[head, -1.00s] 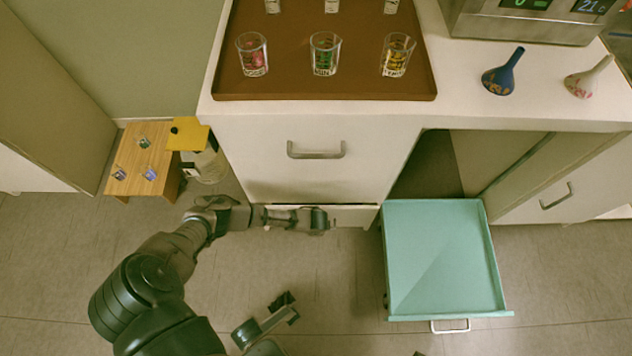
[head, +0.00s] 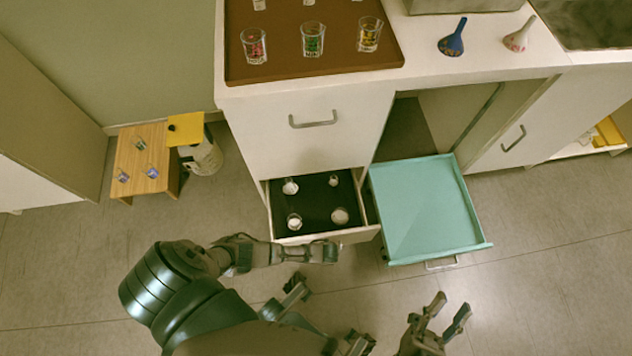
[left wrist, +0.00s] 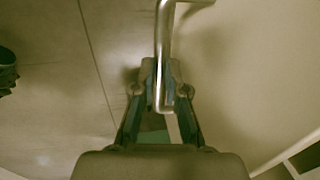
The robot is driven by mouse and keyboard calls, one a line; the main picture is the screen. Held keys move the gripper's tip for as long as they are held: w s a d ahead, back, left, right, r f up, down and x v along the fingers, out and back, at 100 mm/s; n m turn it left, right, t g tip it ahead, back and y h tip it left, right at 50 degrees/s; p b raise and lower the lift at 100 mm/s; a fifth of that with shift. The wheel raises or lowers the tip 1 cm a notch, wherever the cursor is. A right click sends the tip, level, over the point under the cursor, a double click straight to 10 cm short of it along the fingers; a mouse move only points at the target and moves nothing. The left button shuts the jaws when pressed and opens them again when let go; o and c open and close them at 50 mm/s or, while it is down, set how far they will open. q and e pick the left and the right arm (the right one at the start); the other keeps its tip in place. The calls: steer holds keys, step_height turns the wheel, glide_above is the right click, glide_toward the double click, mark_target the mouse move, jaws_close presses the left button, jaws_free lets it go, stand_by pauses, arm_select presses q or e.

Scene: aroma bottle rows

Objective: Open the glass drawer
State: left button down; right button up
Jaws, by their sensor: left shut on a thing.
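The glass drawer (head: 272,226) is the lower drawer of the white cabinet and stands pulled out. Its dark inside holds several small white-topped glass items, such as one at the front left (head: 294,221). My left gripper (head: 330,252) is at the drawer's front. In the left wrist view, its two fingers (left wrist: 162,98) are closed around the metal drawer handle (left wrist: 163,40), beside the pale drawer front. My right gripper (head: 447,318) is empty, fingers apart, at the lower right over the floor.
The upper drawer with its handle (head: 313,120) is shut. A brown tray (head: 315,72) with glasses lies on the countertop. A small wooden table (head: 138,158) and a yellow-lidded bin (head: 186,128) stand at left.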

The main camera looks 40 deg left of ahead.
arm_select(q)
steer(key=s+d+p, duration=0.1)
steer(key=s+d, duration=0.3)
steer(key=d, duration=0.2)
steer(key=shift+s, duration=0.35)
arm_select(e)
steer(key=shift+w+f+n+g, duration=0.3)
steer(key=shift+w+f+g, duration=1.1)
steer(key=shift+f+g, duration=0.35)
arm_select(q)
steer(key=shift+d+r, duration=0.15)
arm_select(e)
steer(key=shift+r, duration=0.1)
arm_select(q)
steer(key=c, duration=1.2)
jaws_free()
steer(key=shift+d, duration=0.1)
steer(key=shift+s, duration=0.15)
arm_select(e)
steer(key=shift+d, duration=0.45)
